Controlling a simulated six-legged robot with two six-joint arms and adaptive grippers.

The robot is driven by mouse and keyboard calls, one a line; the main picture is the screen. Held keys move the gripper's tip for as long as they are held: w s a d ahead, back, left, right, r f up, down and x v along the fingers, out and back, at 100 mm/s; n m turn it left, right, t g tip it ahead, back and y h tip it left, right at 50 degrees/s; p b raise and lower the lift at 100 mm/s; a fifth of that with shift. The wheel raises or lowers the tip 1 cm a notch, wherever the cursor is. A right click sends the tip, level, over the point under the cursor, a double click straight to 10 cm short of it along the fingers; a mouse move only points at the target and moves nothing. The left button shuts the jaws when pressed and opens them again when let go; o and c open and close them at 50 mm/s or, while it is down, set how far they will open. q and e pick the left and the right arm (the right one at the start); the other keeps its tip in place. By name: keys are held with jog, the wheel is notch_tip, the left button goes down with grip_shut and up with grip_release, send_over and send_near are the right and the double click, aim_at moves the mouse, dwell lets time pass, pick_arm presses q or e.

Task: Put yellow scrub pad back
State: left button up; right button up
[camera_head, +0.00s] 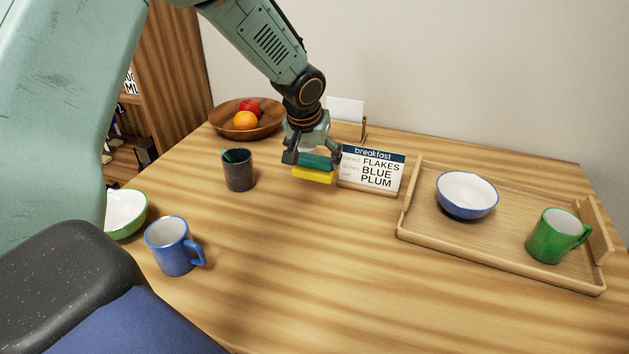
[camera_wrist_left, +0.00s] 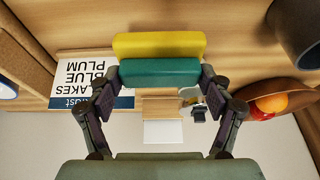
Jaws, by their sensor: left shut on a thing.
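The scrub pad has a yellow layer (camera_head: 313,175) and a teal layer, and shows between the fingers of my left gripper (camera_head: 312,157) in the head view. The left gripper is shut on the pad, beside the breakfast sign (camera_head: 371,169). In the left wrist view the yellow scrub pad (camera_wrist_left: 158,45) spans between the two fingertips of the left gripper (camera_wrist_left: 160,76), with its teal side nearer the palm. Whether the pad touches the table is hard to tell. My right gripper is not in view.
A dark cup (camera_head: 239,170) and a fruit bowl (camera_head: 248,130) stand left of the gripper. A wooden tray (camera_head: 418,227) at right holds a blue bowl (camera_head: 466,194) and a green mug (camera_head: 556,236). A blue mug (camera_head: 172,247) stands front left. The table's middle front is clear.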

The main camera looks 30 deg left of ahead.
aim_at(314, 170)
pick_arm(q)
notch_tip(314, 170, down, 3)
jog(key=shift+w+r, duration=0.15)
jog(key=shift+r, duration=0.05)
notch_tip(314, 170, down, 3)
jog(key=shift+d+r+b, duration=0.1)
jog(key=shift+b, duration=0.6)
jog(key=shift+f, duration=0.2)
jog(key=shift+f, duration=0.15)
jog(key=o, duration=0.9)
jog(key=shift+c, duration=0.2)
jog(key=shift+o, duration=1)
